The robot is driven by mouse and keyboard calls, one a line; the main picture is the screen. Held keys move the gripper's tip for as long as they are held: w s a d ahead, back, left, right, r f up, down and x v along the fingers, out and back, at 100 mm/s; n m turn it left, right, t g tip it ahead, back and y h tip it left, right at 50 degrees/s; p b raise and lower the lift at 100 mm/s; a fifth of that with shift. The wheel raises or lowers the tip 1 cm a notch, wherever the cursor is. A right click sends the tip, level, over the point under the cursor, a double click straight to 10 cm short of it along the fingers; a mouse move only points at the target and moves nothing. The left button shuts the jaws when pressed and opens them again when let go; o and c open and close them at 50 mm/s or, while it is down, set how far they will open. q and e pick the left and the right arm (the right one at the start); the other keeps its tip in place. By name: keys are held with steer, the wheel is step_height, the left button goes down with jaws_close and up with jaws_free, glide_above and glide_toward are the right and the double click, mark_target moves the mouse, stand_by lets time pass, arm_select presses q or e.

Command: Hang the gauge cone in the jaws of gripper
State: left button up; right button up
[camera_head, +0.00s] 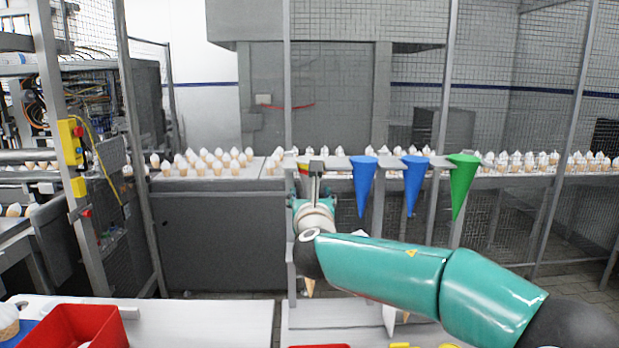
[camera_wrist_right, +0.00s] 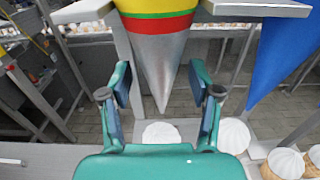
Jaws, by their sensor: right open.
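The gauge cone (camera_wrist_right: 160,60), silver with yellow, green and red bands near its top, hangs point down between the arms of a grey rack holder (camera_wrist_right: 255,8) in the right wrist view. My right gripper (camera_wrist_right: 160,88) is open, with one finger on each side of the cone's lower part. I see gaps between fingers and cone. In the head view my right gripper (camera_head: 314,185) is at the left part of the grey rack and hides most of that spot. My left gripper is not in view.
Two blue cones (camera_head: 363,185) and a green cone (camera_head: 462,183) hang along the rack to the right. Ice cream cones (camera_head: 225,160) line the conveyor behind. A red bin (camera_head: 75,328) stands at the front left. Several white-topped cones (camera_wrist_right: 285,163) stand below in the right wrist view.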

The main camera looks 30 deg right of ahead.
steer(key=c, duration=1)
steer(key=shift+c, duration=0.2)
steer(key=shift+r+p, duration=0.3)
steer(key=shift+r, duration=0.2)
steer(key=shift+s+a, duration=0.1)
steer(key=shift+s, duration=0.05)
steer(key=shift+b+v, duration=0.5)
steer(key=shift+v, duration=0.75)
steer(key=shift+b+v, duration=0.6)
steer(key=shift+v, duration=2.25)
